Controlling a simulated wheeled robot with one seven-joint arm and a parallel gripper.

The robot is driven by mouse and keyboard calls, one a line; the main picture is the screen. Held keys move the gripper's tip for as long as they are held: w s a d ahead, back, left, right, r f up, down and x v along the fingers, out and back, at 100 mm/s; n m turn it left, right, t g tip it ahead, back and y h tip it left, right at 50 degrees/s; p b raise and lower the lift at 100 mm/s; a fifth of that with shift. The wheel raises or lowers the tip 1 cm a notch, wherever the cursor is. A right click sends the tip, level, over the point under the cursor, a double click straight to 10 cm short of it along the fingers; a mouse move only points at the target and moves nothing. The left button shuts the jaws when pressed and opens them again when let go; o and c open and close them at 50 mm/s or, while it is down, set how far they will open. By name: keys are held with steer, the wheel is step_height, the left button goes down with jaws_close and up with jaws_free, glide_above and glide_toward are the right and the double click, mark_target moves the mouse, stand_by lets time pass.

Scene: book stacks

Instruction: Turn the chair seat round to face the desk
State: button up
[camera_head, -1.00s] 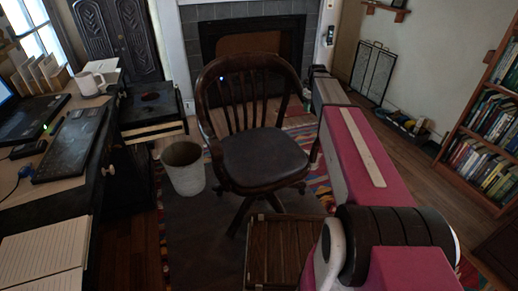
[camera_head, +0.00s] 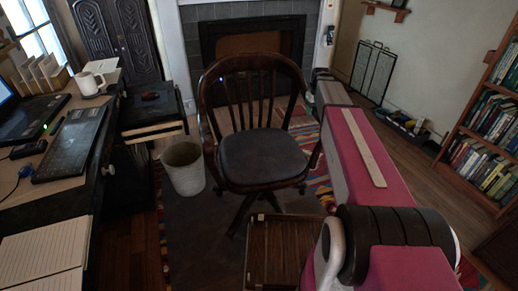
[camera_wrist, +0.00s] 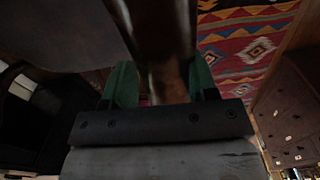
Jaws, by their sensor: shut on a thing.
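The dark wooden chair (camera_head: 258,158) stands in the middle of the head view, with a slatted curved back, armrests and a dark seat pad. Its seat front points roughly toward the camera, its back toward the fireplace. The desk (camera_head: 75,205) is on the left, apart from the chair. My gripper (camera_wrist: 163,84) has green fingers on either side of a brown wooden part of the chair (camera_wrist: 170,60) in the wrist view, shut on it. In the head view my arm reaches along the chair's right side; the fingertips are mostly hidden there.
A waste bin (camera_head: 184,168) stands between desk and chair. A slatted wooden box (camera_head: 283,245) is in front of the chair. A bookcase (camera_head: 487,130) stands at the right. The fireplace (camera_head: 253,50) is behind. Bare floor shows between my arm and the bookcase.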

steer(key=shift+s+d+m, duration=0.1)
steer(key=shift+s+m, duration=0.55)
steer(key=shift+s, duration=0.8)
steer(key=shift+s+d+m, duration=0.1)
steer(key=shift+s+m, duration=0.55)
steer(key=shift+s, duration=0.75)
steer(key=o, duration=1.3)
steer(key=shift+o, duration=0.2)
steer(key=shift+r, duration=5.05)
steer(key=shift+s, duration=0.1)
